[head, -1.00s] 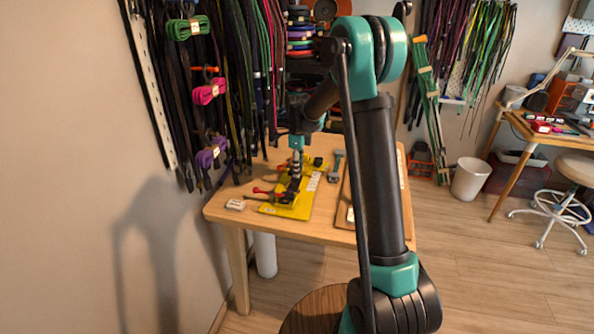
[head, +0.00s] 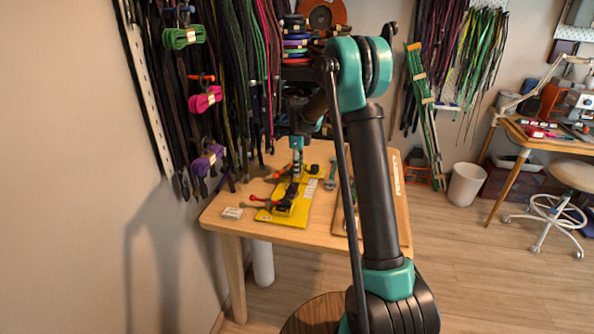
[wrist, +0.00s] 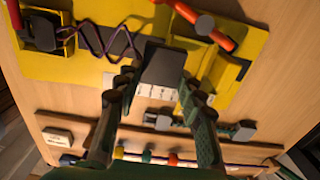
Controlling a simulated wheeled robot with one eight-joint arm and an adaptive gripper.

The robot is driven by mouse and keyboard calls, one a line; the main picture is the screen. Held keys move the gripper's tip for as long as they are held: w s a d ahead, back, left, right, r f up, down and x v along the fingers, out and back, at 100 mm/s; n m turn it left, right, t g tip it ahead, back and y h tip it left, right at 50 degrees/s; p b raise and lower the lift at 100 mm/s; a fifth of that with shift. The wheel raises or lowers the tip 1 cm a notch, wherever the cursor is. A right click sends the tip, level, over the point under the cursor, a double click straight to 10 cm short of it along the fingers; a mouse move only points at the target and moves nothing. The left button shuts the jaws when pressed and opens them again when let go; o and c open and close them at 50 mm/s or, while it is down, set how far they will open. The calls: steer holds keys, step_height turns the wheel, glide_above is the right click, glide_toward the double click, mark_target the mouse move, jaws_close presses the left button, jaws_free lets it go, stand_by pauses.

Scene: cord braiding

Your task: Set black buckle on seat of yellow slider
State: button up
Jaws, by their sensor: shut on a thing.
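In the wrist view, the black buckle (wrist: 164,66) is a dark block between the tips of my gripper (wrist: 160,76), which is shut on it. A yellow holder that looks like the slider (wrist: 214,72), with raised walls, lies just right of the buckle. I cannot tell whether the buckle touches it. In the head view my gripper (head: 297,170) is over the far part of the yellow base plate (head: 298,214). The buckle cannot be made out clearly there.
A dark purple cord (wrist: 101,44) runs from a black piece in a yellow holder (wrist: 62,28). A grey tool (head: 332,171) and a wooden board (head: 340,215) lie right of the plate. A pale block (head: 232,213) lies left.

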steer(key=shift+w+d, duration=0.3)
steer(key=shift+w, duration=0.55)
steer(key=shift+w+d, duration=0.25)
steer(key=shift+w, duration=0.6)
steer(key=shift+f, duration=0.45)
steer(key=shift+f, duration=0.35)
steer(key=shift+f, duration=0.7)
stand_by(0.5)
steer(key=o, duration=1.2)
steer(key=shift+c, duration=0.2)
